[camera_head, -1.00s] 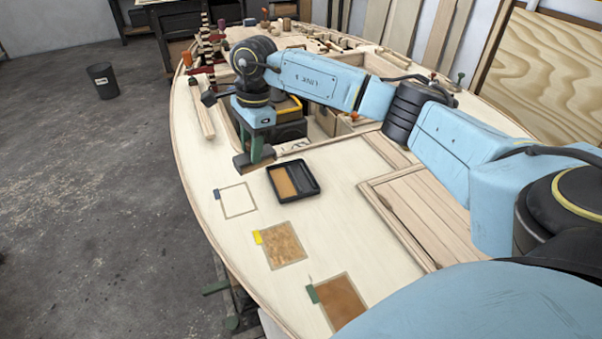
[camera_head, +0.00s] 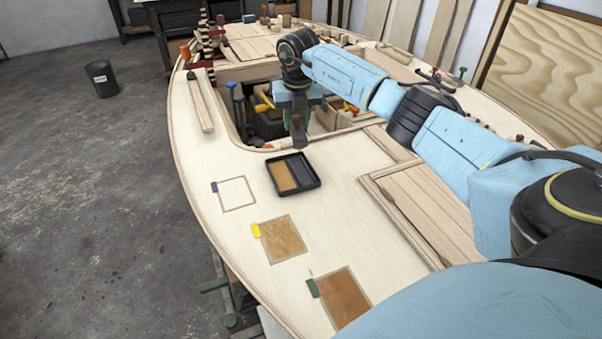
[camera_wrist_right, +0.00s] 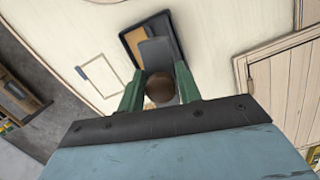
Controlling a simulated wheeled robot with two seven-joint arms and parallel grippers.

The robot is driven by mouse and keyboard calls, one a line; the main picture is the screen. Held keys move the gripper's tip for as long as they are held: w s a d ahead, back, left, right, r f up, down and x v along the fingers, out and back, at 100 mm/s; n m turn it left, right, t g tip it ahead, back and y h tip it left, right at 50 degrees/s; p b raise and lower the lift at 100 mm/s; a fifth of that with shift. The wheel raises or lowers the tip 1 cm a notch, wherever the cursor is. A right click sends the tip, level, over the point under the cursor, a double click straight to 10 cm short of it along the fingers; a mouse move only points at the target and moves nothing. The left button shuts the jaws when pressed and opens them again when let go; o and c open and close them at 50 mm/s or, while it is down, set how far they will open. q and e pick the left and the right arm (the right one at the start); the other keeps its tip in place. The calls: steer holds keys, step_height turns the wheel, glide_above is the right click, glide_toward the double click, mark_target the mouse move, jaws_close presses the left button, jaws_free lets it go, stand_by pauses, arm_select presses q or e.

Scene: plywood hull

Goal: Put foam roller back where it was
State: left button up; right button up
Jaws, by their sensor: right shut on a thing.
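My right gripper (camera_head: 299,132) hangs over the far edge of the deck, just beyond the black tray (camera_head: 309,188). In the wrist view the right gripper (camera_wrist_right: 160,88) has its green fingers shut on the foam roller (camera_wrist_right: 158,52). Its grey part points away from the wrist, and a brown round end shows between the fingers. In the head view the arm and fingers hide most of the roller. The tray also shows in the wrist view (camera_wrist_right: 126,37), partly behind the roller. It has a tan side and a dark side. My left gripper is out of view.
An open hatch (camera_head: 240,130) with tools inside lies beneath and beside the gripper. A wooden strip (camera_head: 200,105) lies left of it. An outlined pale square (camera_head: 234,194) and brown patches (camera_head: 283,238) mark the clear near deck.

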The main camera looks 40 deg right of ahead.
steer(key=shift+d+f+m, duration=0.25)
steer(key=shift+d+m, duration=0.35)
steer(key=shift+m, duration=0.3)
steer(key=shift+d+f, duration=0.1)
steer(key=shift+f, duration=0.2)
step_height(320, 180, down, 10)
steer(key=shift+r+b, duration=0.25)
steer(key=shift+b, duration=0.4)
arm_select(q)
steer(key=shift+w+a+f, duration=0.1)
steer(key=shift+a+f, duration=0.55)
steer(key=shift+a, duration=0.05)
arm_select(e)
steer(key=shift+r, duration=0.1)
steer(key=o, duration=1)
steer(key=shift+c, duration=0.2)
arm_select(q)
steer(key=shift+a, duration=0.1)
